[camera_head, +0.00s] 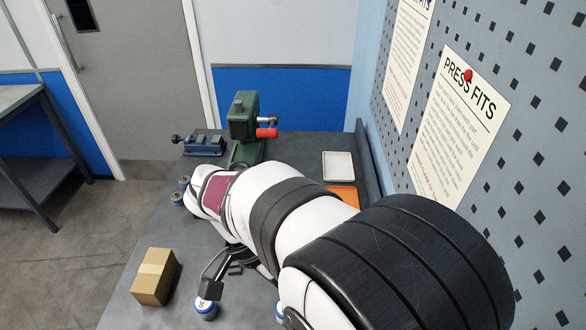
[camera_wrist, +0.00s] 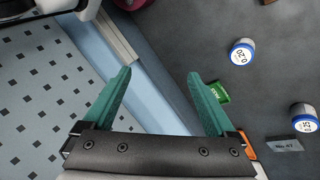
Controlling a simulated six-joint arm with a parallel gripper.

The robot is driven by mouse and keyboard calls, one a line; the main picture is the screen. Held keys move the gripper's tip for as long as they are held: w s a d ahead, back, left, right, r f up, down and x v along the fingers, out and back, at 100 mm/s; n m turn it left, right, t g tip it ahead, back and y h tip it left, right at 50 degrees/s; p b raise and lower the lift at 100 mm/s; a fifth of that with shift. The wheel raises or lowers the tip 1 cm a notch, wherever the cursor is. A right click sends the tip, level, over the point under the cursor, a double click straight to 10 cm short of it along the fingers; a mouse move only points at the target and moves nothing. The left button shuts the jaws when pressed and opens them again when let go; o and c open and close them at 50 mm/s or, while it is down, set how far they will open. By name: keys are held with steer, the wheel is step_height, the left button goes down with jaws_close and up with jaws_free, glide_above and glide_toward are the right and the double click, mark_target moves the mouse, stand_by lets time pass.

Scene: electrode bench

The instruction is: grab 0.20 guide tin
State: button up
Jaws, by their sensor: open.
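In the wrist view, a white tin with a blue band (camera_wrist: 241,52) lies upper right on the dark bench; its lid appears to read 0.20. A similar tin (camera_wrist: 303,117) stands at the right edge, its number hard to read. My gripper (camera_wrist: 160,74) is open, with teal fingers apart and nothing between them. Both tins are to the right of the fingers.
A cardboard box (camera_head: 154,277) sits at the bench's front left. A green press (camera_head: 244,125), a blue vise (camera_head: 204,143), a white tray (camera_head: 338,166) and an orange tray (camera_head: 343,195) stand farther back. A green tag (camera_wrist: 220,92) lies behind the right finger. A pegboard wall (camera_wrist: 50,85) is close on the left.

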steer(key=a+f+m+t+h, duration=0.2)
steer(key=a+f+t+h, duration=0.15)
steer(key=a+f, duration=0.4)
steer(key=a+f+m+t+h, duration=0.2)
steer(key=a+f+t, duration=0.3)
steer(key=a, duration=0.5)
steer(key=shift+h, duration=0.25)
steer(key=x, duration=1.5)
steer(key=shift+w+f, duration=0.15)
jaws_close()
